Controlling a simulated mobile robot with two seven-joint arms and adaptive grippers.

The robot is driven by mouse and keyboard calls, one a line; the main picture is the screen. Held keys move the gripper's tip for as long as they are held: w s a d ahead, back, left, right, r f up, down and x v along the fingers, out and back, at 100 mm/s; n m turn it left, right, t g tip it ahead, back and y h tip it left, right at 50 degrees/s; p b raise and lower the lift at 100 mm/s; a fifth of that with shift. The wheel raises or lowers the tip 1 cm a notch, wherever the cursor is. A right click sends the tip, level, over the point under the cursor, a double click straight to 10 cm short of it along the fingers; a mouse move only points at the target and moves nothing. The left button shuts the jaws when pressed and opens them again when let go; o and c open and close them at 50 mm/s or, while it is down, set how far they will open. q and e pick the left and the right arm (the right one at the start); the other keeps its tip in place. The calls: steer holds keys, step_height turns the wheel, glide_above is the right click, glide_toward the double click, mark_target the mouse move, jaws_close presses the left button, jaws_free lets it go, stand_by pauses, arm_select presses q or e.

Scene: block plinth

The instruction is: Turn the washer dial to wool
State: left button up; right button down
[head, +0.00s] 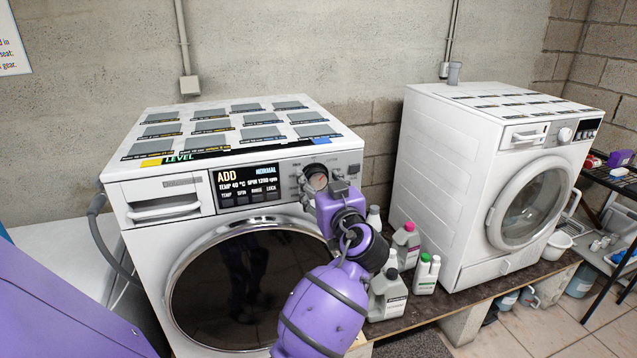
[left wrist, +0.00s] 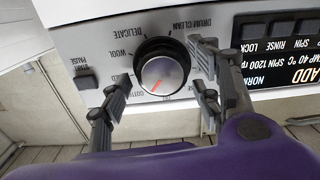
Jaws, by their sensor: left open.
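The left washer (head: 255,180) has a round dial (head: 317,177) on its front panel, partly covered by my left gripper (head: 318,190) in the head view. In the left wrist view the silver-faced, black-rimmed dial (left wrist: 163,72) sits between my open fingers, one on each side. I cannot tell whether they touch it. The dial's red mark points to the lower left of that picture, near the partly hidden "cotton" lettering. The "wool" label (left wrist: 121,53) is at the dial's upper left. The display (head: 247,186) reads "ADD", "NORMAL", 40 °C, 1200 rpm. My right gripper is out of view.
A start/pause button (left wrist: 86,78) lies beside the dial. A second washer (head: 490,170) stands at the right. Several detergent bottles (head: 406,246) stand between the machines on the plinth (head: 455,300). A black rack (head: 608,180) is at the far right.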

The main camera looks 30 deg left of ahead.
arm_select(q)
steer(key=shift+w, duration=0.1)
steer(key=c, duration=1.1)
